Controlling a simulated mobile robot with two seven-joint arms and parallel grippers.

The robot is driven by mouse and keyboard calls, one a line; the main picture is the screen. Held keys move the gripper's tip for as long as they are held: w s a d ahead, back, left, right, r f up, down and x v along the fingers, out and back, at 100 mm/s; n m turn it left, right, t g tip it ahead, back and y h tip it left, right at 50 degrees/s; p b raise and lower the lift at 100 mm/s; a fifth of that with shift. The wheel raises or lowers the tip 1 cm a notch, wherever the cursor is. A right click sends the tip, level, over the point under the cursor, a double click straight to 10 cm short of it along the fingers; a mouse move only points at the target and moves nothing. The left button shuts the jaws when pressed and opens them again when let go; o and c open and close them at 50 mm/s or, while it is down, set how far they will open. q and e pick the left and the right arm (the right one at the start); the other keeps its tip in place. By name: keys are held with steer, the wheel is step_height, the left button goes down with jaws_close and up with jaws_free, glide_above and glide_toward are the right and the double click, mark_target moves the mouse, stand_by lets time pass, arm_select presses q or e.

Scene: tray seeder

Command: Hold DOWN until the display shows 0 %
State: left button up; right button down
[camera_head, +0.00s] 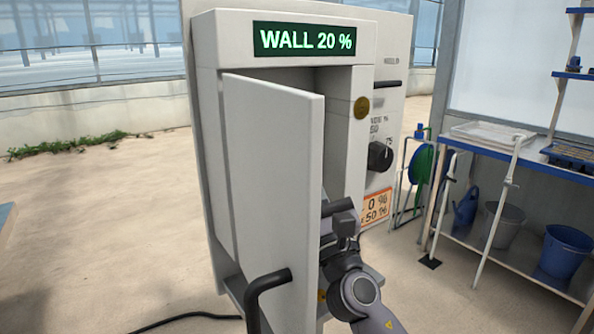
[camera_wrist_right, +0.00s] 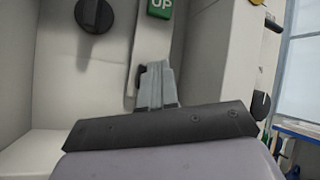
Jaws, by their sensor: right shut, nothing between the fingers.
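The display (camera_head: 304,40) on top of the pale cabinet (camera_head: 215,50) reads "WALL 20 %". The cabinet door (camera_head: 270,180) stands open, and my right arm reaches in behind it. In the right wrist view my right gripper (camera_wrist_right: 157,68) is shut and empty, its fingertips at a narrow upright panel strip (camera_wrist_right: 152,35). A green UP button (camera_wrist_right: 160,8) sits on this strip above the fingertips. A dark piece shows just left of the fingertips; the fingers cover the rest, so I cannot read a DOWN label or tell whether they touch a button. My left gripper is not in view.
A black door handle (camera_head: 265,292) sticks out at the front. A black knob (camera_wrist_right: 95,14) is inside the cabinet, left of the strip. A dial knob (camera_head: 380,156) and an orange label (camera_head: 376,208) are on the right side. A blue-framed bench (camera_head: 500,150) stands farther right.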

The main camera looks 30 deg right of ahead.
stand_by(0.4)
steer(key=shift+w, duration=0.4)
steer(key=shift+w, duration=0.4)
stand_by(0.5)
steer(key=shift+s, duration=0.1)
stand_by(4.9)
steer(key=shift+s, duration=0.7)
steer(key=shift+s+d+p, duration=0.2)
steer(key=shift+s+p, duration=0.35)
steer(key=shift+s, duration=2)
